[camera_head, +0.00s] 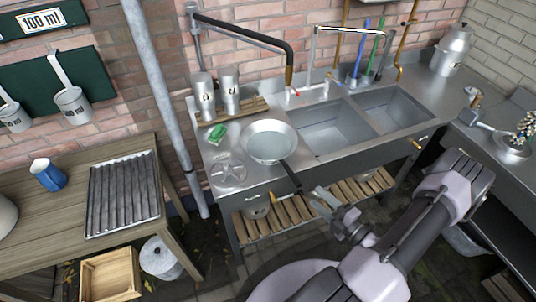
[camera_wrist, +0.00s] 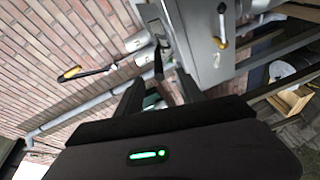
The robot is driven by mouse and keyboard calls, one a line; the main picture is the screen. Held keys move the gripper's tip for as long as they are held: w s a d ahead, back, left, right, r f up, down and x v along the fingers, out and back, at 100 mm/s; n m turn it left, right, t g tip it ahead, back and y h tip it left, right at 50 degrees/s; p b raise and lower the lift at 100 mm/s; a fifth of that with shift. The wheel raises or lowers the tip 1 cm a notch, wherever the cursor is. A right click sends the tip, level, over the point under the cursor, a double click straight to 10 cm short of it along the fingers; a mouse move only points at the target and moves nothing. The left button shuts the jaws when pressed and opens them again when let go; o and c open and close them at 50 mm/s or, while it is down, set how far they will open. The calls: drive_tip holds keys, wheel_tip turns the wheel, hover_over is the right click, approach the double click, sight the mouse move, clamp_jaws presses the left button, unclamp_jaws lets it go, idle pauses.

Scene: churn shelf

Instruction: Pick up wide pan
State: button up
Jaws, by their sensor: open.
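The wide pan (camera_head: 269,143) is a round, shallow grey metal pan on the left part of the steel sink counter. Its dark handle (camera_head: 291,176) points toward the front and sticks out over the counter's front edge. My gripper (camera_head: 320,200) is open and empty, in front of the counter, a little right of and apart from the handle tip. In the wrist view the two dark fingers (camera_wrist: 155,92) are spread. A short dark piece (camera_wrist: 158,62), which looks like the handle, shows beyond and between the fingertips. The pan's bowl is hard to make out there.
Left of the pan are a green sponge (camera_head: 217,134), a metal drain plate (camera_head: 229,173) and two metal canisters (camera_head: 229,90). Sink basins (camera_head: 335,127) lie to its right. A slatted wooden shelf (camera_head: 290,214) is below. A grey pipe (camera_head: 160,90) stands left of the counter.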

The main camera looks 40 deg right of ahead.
drive_tip(key=b, duration=0.1)
approach(290, 171)
drive_tip(key=w+f, duration=0.2)
drive_tip(key=w, duration=0.3)
drive_tip(key=w+b, duration=0.1)
drive_tip(key=w, duration=0.5)
drive_tip(key=shift+r, duration=0.1)
drive_tip(key=shift+s, duration=0.1)
drive_tip(key=shift+c, duration=0.5)
clamp_jaws()
